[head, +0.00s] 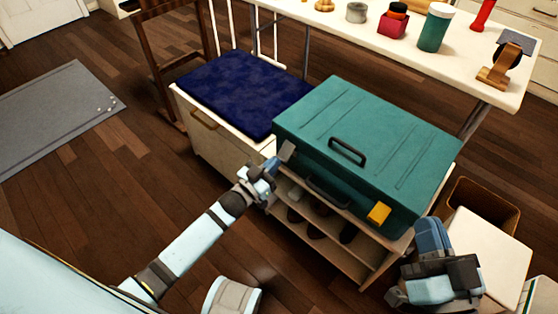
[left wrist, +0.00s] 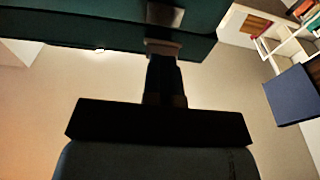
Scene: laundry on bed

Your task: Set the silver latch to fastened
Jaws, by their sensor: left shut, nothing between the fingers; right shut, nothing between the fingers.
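A closed teal case (head: 375,130) lies flat on top of a low shelf unit, with a dark handle on its lid and another on its front. The silver latch (head: 288,150) is on the left part of the case's front edge. A yellow latch (head: 379,213) is on the front's right part. My right gripper (head: 428,232) is shut and empty, right of the case.
A low cabinet (head: 215,140) with a dark blue cushion (head: 245,92) stands left of the case. A white table (head: 400,50) with jars and small items runs behind. A brown bin (head: 485,200) and a white box (head: 485,245) stand at right. Floor at left is mostly clear.

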